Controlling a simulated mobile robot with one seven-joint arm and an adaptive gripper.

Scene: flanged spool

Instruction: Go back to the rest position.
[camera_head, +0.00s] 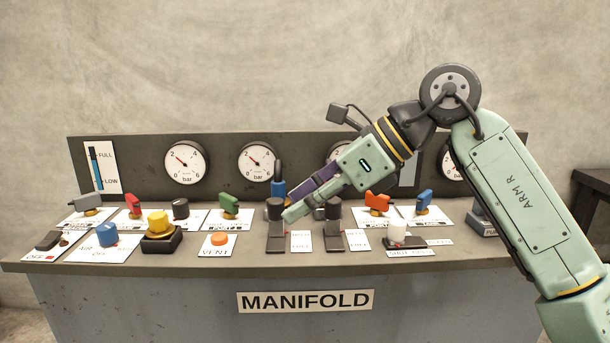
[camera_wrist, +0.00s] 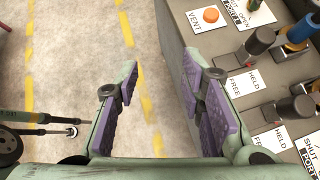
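My gripper (camera_head: 290,204) is in front of the manifold console, low and in line with the black levers in the head view. The console (camera_wrist: 180,32) lies to the right of the fingers. In the head view the fingers overlap the area between the left black lever (camera_head: 275,228) and the right black lever (camera_head: 333,228). No marker of a rest position shows in either view.
The console top carries several coloured valve handles, a yellow knob (camera_head: 158,222), an orange VENT button (camera_head: 219,239) and a white cap (camera_head: 397,232). Upright gauges (camera_head: 185,161) stand behind. The wrist view shows open floor (camera_wrist: 75,50) with yellow lines left of the console.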

